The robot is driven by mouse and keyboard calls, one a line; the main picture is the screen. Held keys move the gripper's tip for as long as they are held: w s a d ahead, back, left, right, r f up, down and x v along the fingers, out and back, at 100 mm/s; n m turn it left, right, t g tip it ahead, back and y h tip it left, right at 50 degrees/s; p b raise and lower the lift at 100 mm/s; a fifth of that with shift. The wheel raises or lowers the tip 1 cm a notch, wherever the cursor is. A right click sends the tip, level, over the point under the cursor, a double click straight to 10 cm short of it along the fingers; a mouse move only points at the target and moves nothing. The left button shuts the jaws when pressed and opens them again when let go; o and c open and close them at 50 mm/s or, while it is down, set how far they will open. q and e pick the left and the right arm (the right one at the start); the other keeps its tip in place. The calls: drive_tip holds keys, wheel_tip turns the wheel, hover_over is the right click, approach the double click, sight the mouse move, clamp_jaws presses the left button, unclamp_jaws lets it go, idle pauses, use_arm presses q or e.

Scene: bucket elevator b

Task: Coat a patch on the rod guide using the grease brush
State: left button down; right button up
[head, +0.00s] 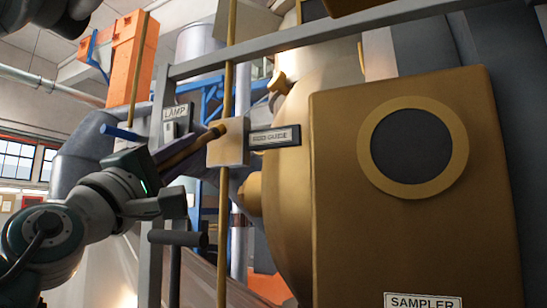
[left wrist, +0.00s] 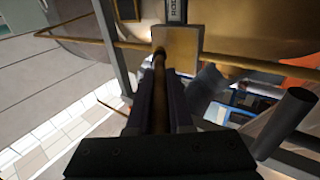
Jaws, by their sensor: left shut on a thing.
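The rod guide is a pale tan block (head: 228,143) around a thin vertical brass rod (head: 228,85), with a ROD GUIDE label (head: 274,138) to its right. It also shows in the left wrist view as a tan block (left wrist: 178,48). My left gripper (head: 195,149) is shut on the grease brush (left wrist: 160,92), a slim brown stick lying between its dark fingers. The brush's far end (head: 217,131) meets the block's upper left side in the head view. Whether it touches or stops just short, I cannot tell. No grease patch is clearly visible. My right gripper is not in view.
A dark horizontal cylinder (head: 178,238) sits below the gripper.

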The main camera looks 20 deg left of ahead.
use_arm(q)
drive_tip(key=s, duration=0.2)
drive_tip(key=s+p, duration=0.1)
drive_tip(key=s, duration=0.1)
drive_tip(key=shift+s+a, duration=0.2)
drive_tip(key=shift+s, duration=0.65)
drive_tip(key=shift+s, duration=0.1)
drive_tip(key=shift+s+a, duration=0.15)
drive_tip(key=shift+s, duration=1.25)
drive_tip(key=shift+w, duration=0.1)
drive_tip(key=shift+w+d+b, duration=0.15)
drive_tip(key=shift+w+b, duration=0.15)
drive_tip(key=shift+w, duration=1.55)
drive_tip(key=shift+w+d+b, duration=0.15)
drive_tip(key=shift+w+b, duration=0.15)
drive_tip(key=shift+w, duration=1.55)
drive_tip(key=shift+w, duration=0.7)
drive_tip(key=shift+d, duration=0.1)
